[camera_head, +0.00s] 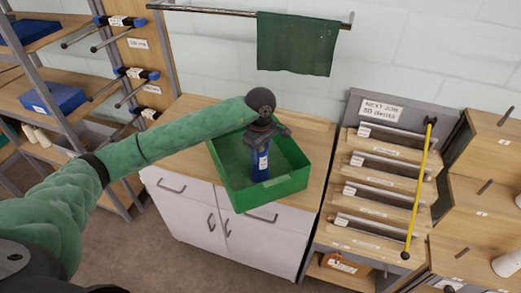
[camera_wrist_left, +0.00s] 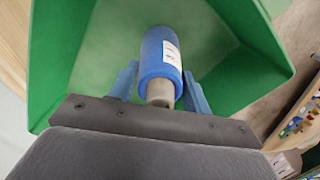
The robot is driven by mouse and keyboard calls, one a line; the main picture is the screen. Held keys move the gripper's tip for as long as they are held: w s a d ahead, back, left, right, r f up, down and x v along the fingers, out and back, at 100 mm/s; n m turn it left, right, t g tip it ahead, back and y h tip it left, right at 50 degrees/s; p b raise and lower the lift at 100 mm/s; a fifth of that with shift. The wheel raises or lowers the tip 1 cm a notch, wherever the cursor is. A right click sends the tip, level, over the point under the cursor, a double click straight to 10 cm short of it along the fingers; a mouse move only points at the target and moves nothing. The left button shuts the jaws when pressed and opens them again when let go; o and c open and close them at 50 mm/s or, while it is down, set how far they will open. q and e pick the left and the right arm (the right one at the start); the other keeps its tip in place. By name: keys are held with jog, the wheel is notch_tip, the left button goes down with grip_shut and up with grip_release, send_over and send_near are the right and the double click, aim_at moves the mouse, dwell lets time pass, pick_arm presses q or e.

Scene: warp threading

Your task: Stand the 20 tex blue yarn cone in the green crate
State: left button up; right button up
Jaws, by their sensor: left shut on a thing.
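The blue yarn cone (camera_head: 261,165) has a white label and is in my left gripper (camera_head: 262,144), inside the outline of the green crate (camera_head: 288,189). In the left wrist view the blue cone (camera_wrist_left: 161,62) sits between the two blue fingers of my left gripper (camera_wrist_left: 160,85), with its pale core end toward the wrist. The green crate (camera_wrist_left: 88,50) surrounds it there and looks otherwise empty. I cannot tell whether the cone touches the crate floor. The label's print is too small to read. My right gripper is not in view.
The crate stands on a wooden-topped cabinet (camera_head: 187,112) with white doors. A green cloth (camera_head: 296,43) hangs from a rail behind. Shelves with blue boxes (camera_head: 53,99) and pegs are at the left. A slanted rack with a yellow rod (camera_head: 418,192) stands at the right.

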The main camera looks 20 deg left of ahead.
pick_arm(q)
jog(key=shift+f, duration=0.1)
jog(key=o, duration=0.8)
jog(key=shift+o, duration=0.2)
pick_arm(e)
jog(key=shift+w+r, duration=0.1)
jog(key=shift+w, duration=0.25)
pick_arm(q)
jog(key=shift+r, duration=0.2)
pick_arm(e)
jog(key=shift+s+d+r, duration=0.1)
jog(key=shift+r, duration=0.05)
pick_arm(q)
jog(key=shift+r+b, duration=0.15)
jog(key=shift+b, duration=0.15)
notch_tip(320, 180, up, 4)
jog(key=shift+r+b, duration=0.1)
jog(key=shift+b, duration=1.15)
notch_tip(320, 180, up, 7)
jog(key=b, duration=0.3)
jog(key=shift+r, duration=0.2)
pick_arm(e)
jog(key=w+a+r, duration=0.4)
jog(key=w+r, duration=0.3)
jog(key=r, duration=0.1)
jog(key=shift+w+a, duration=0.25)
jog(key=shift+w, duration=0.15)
